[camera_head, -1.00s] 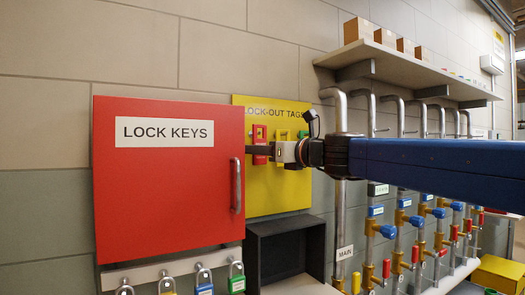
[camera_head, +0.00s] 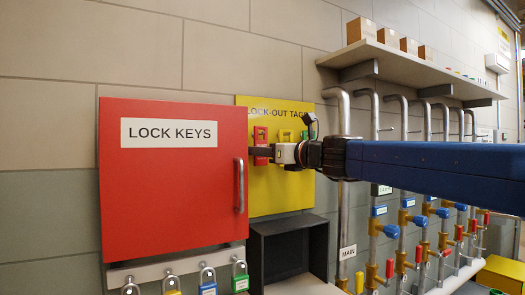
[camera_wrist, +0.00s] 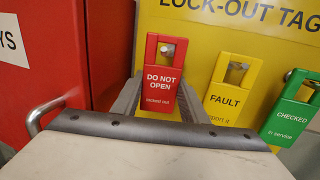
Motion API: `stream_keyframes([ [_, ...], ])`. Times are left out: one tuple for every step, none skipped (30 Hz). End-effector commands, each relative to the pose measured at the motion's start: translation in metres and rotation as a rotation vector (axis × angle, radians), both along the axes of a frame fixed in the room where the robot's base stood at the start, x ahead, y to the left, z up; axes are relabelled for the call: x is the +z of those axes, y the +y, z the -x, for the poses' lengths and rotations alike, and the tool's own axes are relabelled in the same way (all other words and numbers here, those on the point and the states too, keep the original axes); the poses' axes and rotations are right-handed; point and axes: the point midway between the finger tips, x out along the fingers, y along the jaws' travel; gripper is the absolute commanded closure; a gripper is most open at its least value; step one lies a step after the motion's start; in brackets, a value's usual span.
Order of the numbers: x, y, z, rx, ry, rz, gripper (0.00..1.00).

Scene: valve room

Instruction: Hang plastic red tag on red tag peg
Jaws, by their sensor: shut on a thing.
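The red tag (camera_wrist: 163,84), marked "DO NOT OPEN", is upright in front of the yellow lock-out tag board (camera_wrist: 204,20). It also shows in the head view (camera_head: 261,137). My gripper (camera_head: 258,154) is shut on the tag's lower part; its fingers show on both sides of the tag in the wrist view (camera_wrist: 157,104). The red tag peg (camera_wrist: 167,48) shows through the opening at the top of the tag. I cannot tell whether the tag's top bar rests on it.
A yellow "FAULT" tag (camera_wrist: 229,98) and a green "CHECKED" tag (camera_wrist: 291,112) hang to the right on the board. The red lock keys cabinet (camera_head: 170,185) with its handle (camera_head: 239,186) stands close on the left. A dark open box (camera_head: 288,225) is below the board.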

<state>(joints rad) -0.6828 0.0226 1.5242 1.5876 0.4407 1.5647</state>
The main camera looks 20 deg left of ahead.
Motion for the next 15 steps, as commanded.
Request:
stream_keyframes([
  [-0.0059,0.0037,-0.0048,-0.003,0.006,0.005,0.86],
  [-0.0059,0.0037,-0.0048,-0.003,0.006,0.005,0.86],
  [-0.0059,0.0037,-0.0048,-0.003,0.006,0.005,0.86],
  [-0.0058,0.0037,-0.0048,-0.003,0.006,0.005,0.86],
  [-0.0058,0.0037,-0.0048,-0.003,0.005,0.004,0.86],
  [-0.0058,0.0037,-0.0048,-0.003,0.005,0.004,0.86],
  [-0.0057,0.0037,-0.0048,-0.003,0.005,0.004,0.86],
  [-0.0057,0.0037,-0.0048,-0.003,0.005,0.004,0.86],
  [-0.0056,0.0037,-0.0048,-0.003,0.005,0.004,0.51],
  [-0.0056,0.0037,-0.0047,-0.003,0.005,0.004,0.44],
  [-0.0055,0.0037,-0.0047,-0.003,0.005,0.004,0.42],
  [-0.0055,0.0037,-0.0048,-0.003,0.005,0.004,0.42],
  [-0.0055,0.0037,-0.0048,-0.003,0.005,0.004,0.42],
  [-0.0054,0.0033,-0.0046,-0.003,0.005,0.004,0.42],
  [-0.0053,0.0025,-0.0042,-0.003,0.005,0.004,0.42],
])
